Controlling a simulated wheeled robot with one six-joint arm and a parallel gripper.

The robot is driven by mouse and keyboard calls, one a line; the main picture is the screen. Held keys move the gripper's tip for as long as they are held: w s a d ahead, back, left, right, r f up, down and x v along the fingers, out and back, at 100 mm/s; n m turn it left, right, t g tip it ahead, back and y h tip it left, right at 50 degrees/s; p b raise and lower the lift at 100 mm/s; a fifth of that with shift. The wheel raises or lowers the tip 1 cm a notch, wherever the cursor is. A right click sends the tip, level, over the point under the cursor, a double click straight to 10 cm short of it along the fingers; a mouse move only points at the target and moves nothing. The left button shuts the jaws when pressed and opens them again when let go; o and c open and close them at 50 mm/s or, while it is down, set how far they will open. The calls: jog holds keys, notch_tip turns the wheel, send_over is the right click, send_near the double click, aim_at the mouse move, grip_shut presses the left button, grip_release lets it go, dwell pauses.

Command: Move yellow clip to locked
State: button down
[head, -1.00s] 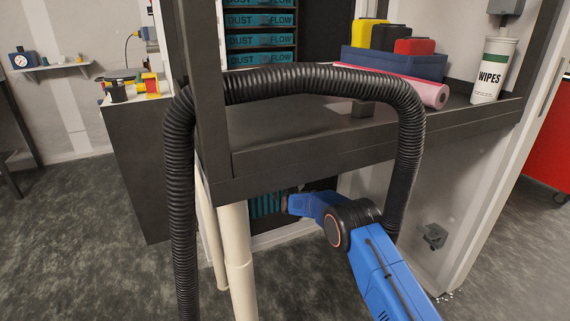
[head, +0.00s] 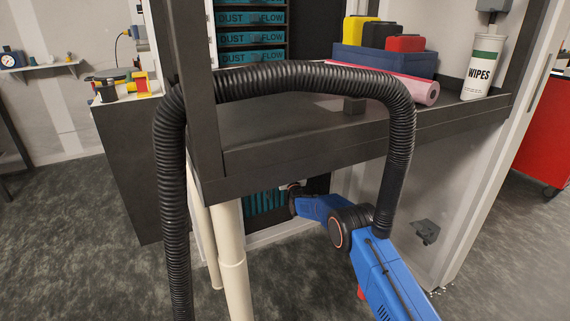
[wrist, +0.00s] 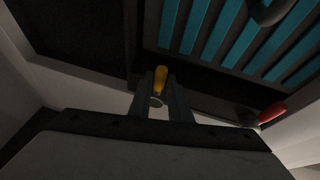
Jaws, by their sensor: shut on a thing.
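In the wrist view the yellow clip (wrist: 160,79) is a small yellow piece at the front of a dark panel with teal slats. My gripper (wrist: 159,92) is shut on the yellow clip, with one finger on each side of it. A pale ring-shaped part shows just below the clip between the fingers. In the head view the clip and my fingers are hidden beneath the bench shelf, where my blue arm reaches in. I cannot tell from these views how far the clip is turned.
A teal slatted panel (wrist: 215,35) is just beyond the clip. A red handle-like part (wrist: 272,112) lies to its right. The dark shelf (head: 300,145) is overhead, holding a wipes canister (head: 482,68) and a blue bin (head: 388,62). A black ribbed hose (head: 172,200) arches in front.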

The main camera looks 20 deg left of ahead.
jog(key=c, duration=1.9)
grip_release()
jog(key=v, duration=1.7)
jog(key=shift+s+d, duration=0.15)
jog(key=shift+s, duration=0.1)
